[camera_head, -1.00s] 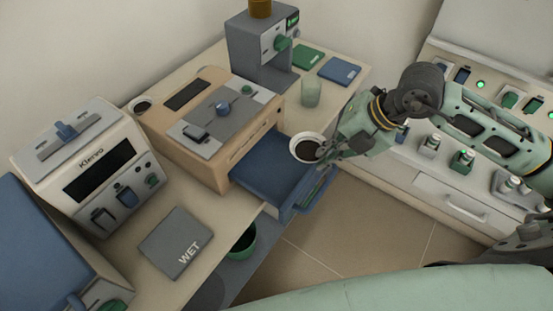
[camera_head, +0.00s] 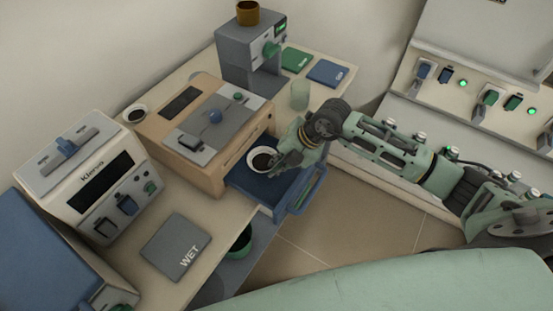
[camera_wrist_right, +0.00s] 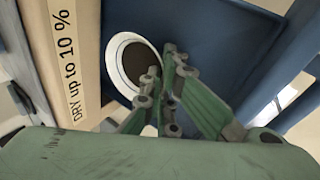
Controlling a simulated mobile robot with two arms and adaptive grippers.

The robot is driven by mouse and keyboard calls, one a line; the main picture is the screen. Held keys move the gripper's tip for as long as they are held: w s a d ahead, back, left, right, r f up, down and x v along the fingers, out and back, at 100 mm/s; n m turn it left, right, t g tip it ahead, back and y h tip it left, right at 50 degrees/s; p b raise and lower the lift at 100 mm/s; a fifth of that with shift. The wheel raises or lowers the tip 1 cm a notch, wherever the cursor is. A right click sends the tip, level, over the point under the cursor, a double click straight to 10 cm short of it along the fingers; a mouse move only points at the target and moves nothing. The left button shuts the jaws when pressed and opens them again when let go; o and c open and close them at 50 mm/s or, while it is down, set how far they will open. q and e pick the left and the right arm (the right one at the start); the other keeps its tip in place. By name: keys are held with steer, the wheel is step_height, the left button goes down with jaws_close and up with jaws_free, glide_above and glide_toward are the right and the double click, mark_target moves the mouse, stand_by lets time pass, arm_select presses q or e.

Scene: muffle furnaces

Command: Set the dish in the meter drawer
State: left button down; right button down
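The dish (camera_head: 262,159) is a round white bowl with dark contents. It is over or in the open blue meter drawer (camera_head: 250,184), close to the meter's front face. In the wrist view the dish (camera_wrist_right: 112,62) looks level beside the "DRY up to 10 %" label, with the drawer's blue floor (camera_wrist_right: 225,40) beyond. I cannot tell whether it touches the floor. My right gripper (camera_head: 277,165) is at the dish's right edge. In the wrist view its fingertips (camera_wrist_right: 168,70) are close together on the rim. My left gripper is not in view.
The beige meter (camera_head: 215,115) stands behind the drawer. A white Klervo device (camera_head: 92,175) and a grey WET pad (camera_head: 176,245) are to the left. A grey machine (camera_head: 248,60) and a pale green cup (camera_head: 299,95) stand behind. A green bin (camera_head: 240,245) is below the counter.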

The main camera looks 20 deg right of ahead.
steer(key=shift+f, duration=0.1)
steer(key=shift+f+b, duration=0.45)
steer(key=shift+f, duration=0.1)
steer(key=c, duration=2.5)
jaws_free()
steer(key=o, duration=0.5)
steer(key=shift+r, duration=0.25)
steer(key=shift+b+v, duration=1)
steer(key=shift+v, duration=5.4)
steer(key=shift+w+a, duration=0.15)
steer(key=shift+a, duration=0.1)
